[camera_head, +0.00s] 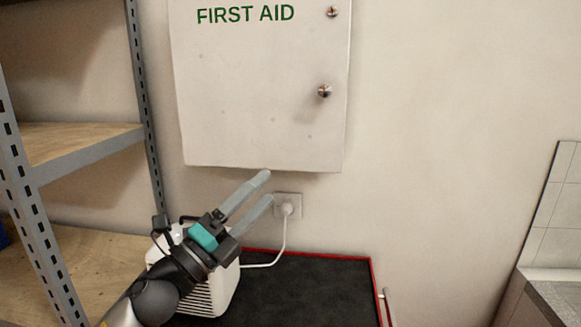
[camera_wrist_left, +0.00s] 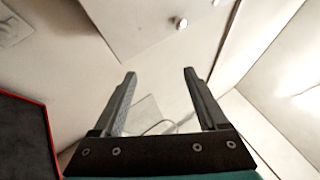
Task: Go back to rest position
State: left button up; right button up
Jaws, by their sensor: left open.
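My left gripper (camera_head: 258,192) reaches in from the lower left in the head view, its two fingers apart and nothing between them. It is in front of the wall, a little below the white first aid cabinet (camera_head: 262,90) and near the wall socket (camera_head: 288,206). In the left wrist view the gripper (camera_wrist_left: 158,75) also shows open and empty, with the cabinet's underside edge and a knob (camera_wrist_left: 181,23) beyond it. My right gripper is not in view.
A white appliance (camera_head: 222,285) stands on a black-topped, red-edged cart (camera_head: 310,290), partly behind my left arm. Its plug and cord run to the socket. A metal shelf rack (camera_head: 90,155) stands at left. A counter (camera_head: 556,295) is at right.

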pick_arm(q)
jog(key=s+a+f+n+g+y, duration=0.1)
jog(key=s+a+f+n+y, duration=0.1)
jog(key=a+f+n+y, duration=0.4)
jog(key=s+a+f+n+y, duration=0.1)
jog(key=s+f+n+y, duration=0.1)
jog(key=f+n+y, duration=0.45)
jog(key=s+a+f+n+g+y, duration=0.1)
jog(key=s+a+f+n+y, duration=0.2)
jog(key=f+n, duration=0.55)
jog(key=s+f+n+g, duration=0.4)
jog(key=s+f+g, duration=0.25)
jog(key=s, duration=0.45)
jog(key=s+f+n+g, duration=0.45)
jog(key=s+f, duration=0.25)
jog(key=s, duration=0.5)
notch_tip(320, 180, down, 24)
jog(key=s+m+g+b, duration=0.1)
jog(key=b, duration=0.3)
jog(key=s+a+f+b, duration=0.1)
jog(key=s+f+b, duration=0.1)
jog(key=s+f, duration=0.6)
jog(key=s+a+f+g+b, duration=0.1)
jog(key=s+a+f, duration=0.1)
jog(key=s+f, duration=0.6)
jog(key=shift+s+a+f+g+b, duration=0.2)
jog(key=shift+a+f+g+b, duration=0.15)
jog(key=shift+f, duration=1.4)
jog(key=shift+d, duration=0.1)
